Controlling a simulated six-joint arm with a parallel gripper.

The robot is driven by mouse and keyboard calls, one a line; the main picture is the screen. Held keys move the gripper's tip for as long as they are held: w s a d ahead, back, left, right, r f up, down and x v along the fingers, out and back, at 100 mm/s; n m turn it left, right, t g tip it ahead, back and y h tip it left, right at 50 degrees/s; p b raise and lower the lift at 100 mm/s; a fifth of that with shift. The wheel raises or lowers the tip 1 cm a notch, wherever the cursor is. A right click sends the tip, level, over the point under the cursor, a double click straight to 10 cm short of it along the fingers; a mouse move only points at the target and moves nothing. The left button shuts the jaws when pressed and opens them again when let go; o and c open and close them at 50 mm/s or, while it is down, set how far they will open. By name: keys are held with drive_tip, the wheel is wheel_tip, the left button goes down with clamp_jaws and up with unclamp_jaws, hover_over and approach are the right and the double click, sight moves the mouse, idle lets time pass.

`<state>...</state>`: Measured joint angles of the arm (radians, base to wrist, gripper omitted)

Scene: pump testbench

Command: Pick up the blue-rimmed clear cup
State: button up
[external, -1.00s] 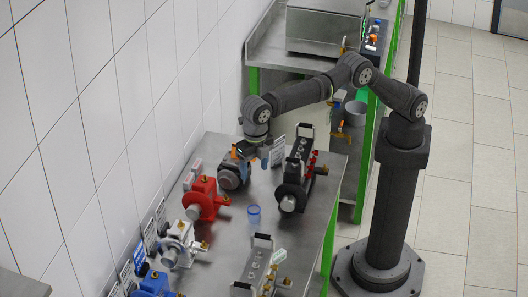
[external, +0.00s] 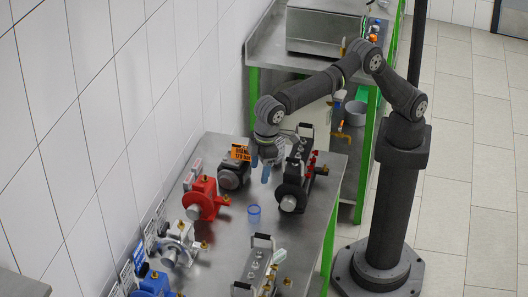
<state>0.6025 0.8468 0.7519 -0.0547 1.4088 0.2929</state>
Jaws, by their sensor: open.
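The blue-rimmed clear cup (external: 254,213) stands upright on the metal table in the external view, between the red pump and the black manifold block. My gripper (external: 260,171) points down above the far part of the table, behind the cup in the picture and apart from it. Its blue-grey fingers are spread and nothing shows between them. The cup is fully in view.
The red pump (external: 204,199) is left of the cup, and the black manifold block (external: 296,182) is to its right. A dark pump (external: 233,174) stands beside my gripper. A silver manifold (external: 258,265) lies nearer. Bare tabletop (external: 228,240) surrounds the cup.

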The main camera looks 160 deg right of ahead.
drive_tip(key=m, duration=0.1)
approach(254, 209)
drive_tip(key=f, duration=0.5)
drive_tip(key=shift+w+d, duration=0.2)
drive_tip(key=shift+d, duration=0.2)
drive_tip(key=f, duration=0.5)
drive_tip(key=shift+w+d+f, duration=0.15)
drive_tip(key=shift+d+f, duration=0.05)
drive_tip(key=shift+f, duration=0.1)
drive_tip(key=c, duration=1.1)
